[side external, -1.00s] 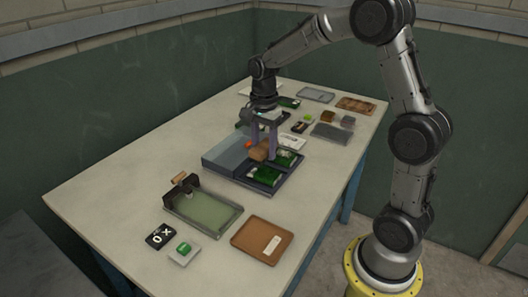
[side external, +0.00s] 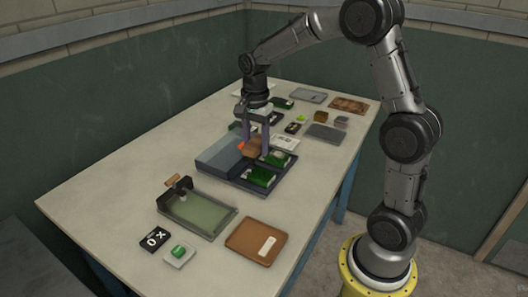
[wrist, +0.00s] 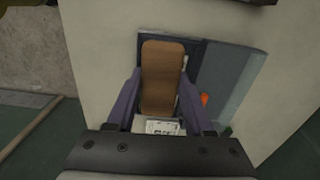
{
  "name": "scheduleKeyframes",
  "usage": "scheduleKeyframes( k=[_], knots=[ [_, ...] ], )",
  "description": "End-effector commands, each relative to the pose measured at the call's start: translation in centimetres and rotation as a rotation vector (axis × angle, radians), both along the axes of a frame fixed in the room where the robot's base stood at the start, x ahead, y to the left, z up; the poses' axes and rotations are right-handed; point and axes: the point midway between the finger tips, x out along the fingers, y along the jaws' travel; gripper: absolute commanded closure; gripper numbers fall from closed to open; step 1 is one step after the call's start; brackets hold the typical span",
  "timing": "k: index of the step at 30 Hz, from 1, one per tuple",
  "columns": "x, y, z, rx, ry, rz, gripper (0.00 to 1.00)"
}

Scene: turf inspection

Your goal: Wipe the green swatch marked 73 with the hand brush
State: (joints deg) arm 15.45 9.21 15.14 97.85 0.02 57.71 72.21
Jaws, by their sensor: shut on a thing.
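My gripper (side external: 255,145) is shut on a brown wooden block-like piece, which I take to be the hand brush (side external: 252,149). In the wrist view the brush (wrist: 162,85) lies lengthwise between the two purple fingers (wrist: 161,95); its underside is hidden. It is over the dark divided tray (side external: 228,183), and I cannot tell whether it touches anything. Green swatches with small white labels lie in the tray's right-hand compartments, one in front (side external: 258,177) and one behind (side external: 276,159). Their numbers are too small to read, so I cannot tell which is 73.
A blue-grey panel (side external: 216,154) fills the tray's left part, with a small orange item (wrist: 205,99) near it. A shallow green-bottomed tray (side external: 197,211), brown tray (side external: 256,240), black tile (side external: 154,239) and white tile with green block (side external: 179,255) stand in front. Several small items crowd behind.

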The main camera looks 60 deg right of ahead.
Motion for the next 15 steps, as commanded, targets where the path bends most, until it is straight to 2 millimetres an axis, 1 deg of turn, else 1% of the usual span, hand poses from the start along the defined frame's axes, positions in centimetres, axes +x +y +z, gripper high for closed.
scheduleKeyframes(
  k=[1,2,3,5,7,9,12,15],
  knots=[
    [0.8,-1.1,0.4,-0.002,-0.005,0.019,0.92],
    [1.2,-1.9,0.6,-0.003,-0.007,0.03,0.92],
    [1.6,-3.1,0.7,-0.004,-0.008,0.036,0.92],
    [2.1,-5.1,0.9,-0.005,-0.009,0.038,0.92],
    [2.5,-7.5,0.9,-0.006,-0.009,0.033,0.92],
    [2.6,-10.0,0.9,-0.006,-0.01,0.014,0.92],
    [2.4,-13.1,0.6,-0.006,-0.009,-0.025,0.92],
    [2.0,-15.1,0.2,-0.006,-0.008,-0.066,0.92]
  ],
)
